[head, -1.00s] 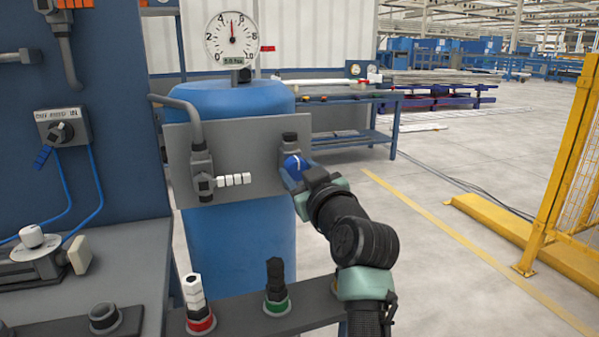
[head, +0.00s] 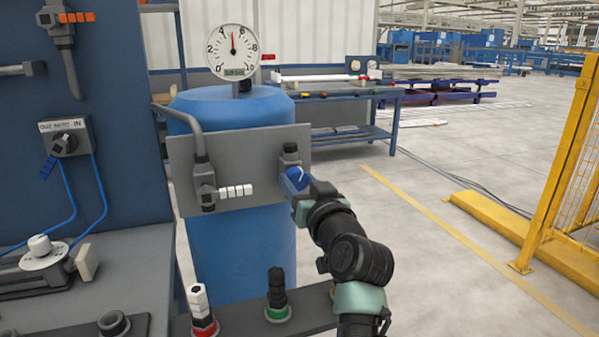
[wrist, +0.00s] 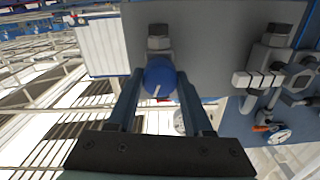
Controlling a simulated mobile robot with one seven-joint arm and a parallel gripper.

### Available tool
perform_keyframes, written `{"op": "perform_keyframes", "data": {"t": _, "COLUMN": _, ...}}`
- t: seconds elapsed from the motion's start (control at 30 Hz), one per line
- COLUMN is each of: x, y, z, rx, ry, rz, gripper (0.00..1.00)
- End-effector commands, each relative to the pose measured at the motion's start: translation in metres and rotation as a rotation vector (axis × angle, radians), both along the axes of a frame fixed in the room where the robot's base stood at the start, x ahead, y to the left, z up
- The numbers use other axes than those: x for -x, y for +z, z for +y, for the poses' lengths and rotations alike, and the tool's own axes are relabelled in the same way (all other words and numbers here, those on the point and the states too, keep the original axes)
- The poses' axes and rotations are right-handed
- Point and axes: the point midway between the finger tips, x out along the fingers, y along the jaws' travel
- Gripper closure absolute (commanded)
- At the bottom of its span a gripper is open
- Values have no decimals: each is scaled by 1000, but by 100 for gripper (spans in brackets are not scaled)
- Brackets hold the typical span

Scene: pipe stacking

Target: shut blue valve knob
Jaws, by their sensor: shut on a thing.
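The blue valve knob (head: 297,178) sits on a valve at the right end of the grey panel (head: 245,165), in front of the blue tank (head: 240,258). In the wrist view the round knob (wrist: 160,77) has a white line on its face and lies between my two fingers. My gripper (wrist: 158,88) is shut on the knob, one finger on each side. In the head view my arm reaches up to it from the lower right and hides part of the valve.
A second valve with a white handle (head: 236,191) is on the panel's left side. A pressure gauge (head: 233,52) stands above the tank. Fittings with a red ring (head: 205,328) and a green ring (head: 277,313) stand below. Open floor lies to the right, before a yellow fence (head: 560,170).

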Motion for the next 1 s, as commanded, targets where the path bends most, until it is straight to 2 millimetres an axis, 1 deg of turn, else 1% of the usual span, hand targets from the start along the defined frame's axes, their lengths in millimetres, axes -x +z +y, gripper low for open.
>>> {"op": "perform_keyframes", "data": {"t": 0.07, "x": 0, "y": 3, "z": 1, "rx": -72, "ry": 2, "rz": 27, "gripper": 100}}
{"op": "perform_keyframes", "data": {"t": 0.7, "x": 0, "y": 2, "z": 1, "rx": -651, "ry": 1, "rz": 217, "gripper": 100}}
{"op": "perform_keyframes", "data": {"t": 1.0, "x": 0, "y": 1, "z": 1, "rx": -897, "ry": 0, "rz": 297, "gripper": 100}}
